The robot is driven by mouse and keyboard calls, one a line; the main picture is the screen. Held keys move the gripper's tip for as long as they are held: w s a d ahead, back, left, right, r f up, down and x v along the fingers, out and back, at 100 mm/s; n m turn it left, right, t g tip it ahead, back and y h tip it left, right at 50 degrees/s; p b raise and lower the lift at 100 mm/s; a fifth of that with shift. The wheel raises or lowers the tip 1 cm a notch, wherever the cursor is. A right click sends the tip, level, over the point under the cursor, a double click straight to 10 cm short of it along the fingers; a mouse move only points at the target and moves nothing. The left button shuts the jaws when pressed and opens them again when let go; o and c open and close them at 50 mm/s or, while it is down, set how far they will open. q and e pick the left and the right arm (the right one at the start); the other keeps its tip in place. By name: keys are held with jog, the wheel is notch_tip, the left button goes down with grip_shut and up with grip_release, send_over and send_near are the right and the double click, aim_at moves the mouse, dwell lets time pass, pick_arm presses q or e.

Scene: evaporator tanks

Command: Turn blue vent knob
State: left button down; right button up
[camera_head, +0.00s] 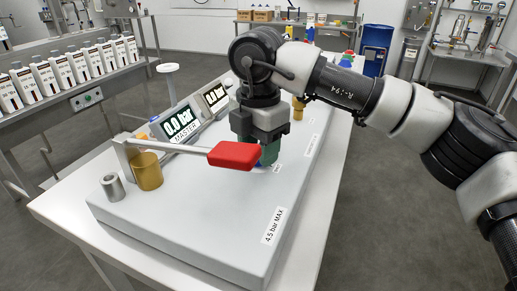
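No part that I can surely name the blue vent knob shows. My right arm comes in from the right and bends down over the grey panel (205,195). My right gripper (268,150) points down at the panel, behind the red handle. Green surfaces show at its fingers. Whether they close on something is hidden. My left gripper is out of view.
A lever with a red handle (233,155) reaches across the panel in front of my gripper. A brass cylinder (148,171) and a steel cylinder (112,187) stand at its left. A display (180,122) reads 0.0 bar. The panel's front is clear.

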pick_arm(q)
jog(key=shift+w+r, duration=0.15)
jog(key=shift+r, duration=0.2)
pick_arm(e)
jog(key=shift+r, duration=0.1)
jog(key=shift+m, duration=0.3)
jog(key=o, duration=0.9)
jog(key=shift+o, duration=0.2)
jog(key=shift+r, duration=0.2)
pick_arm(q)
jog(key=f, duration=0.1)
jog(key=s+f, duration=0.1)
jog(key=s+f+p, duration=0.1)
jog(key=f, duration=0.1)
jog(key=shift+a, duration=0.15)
pick_arm(e)
notch_tip(320, 180, up, 10)
jog(key=shift+r, duration=0.15)
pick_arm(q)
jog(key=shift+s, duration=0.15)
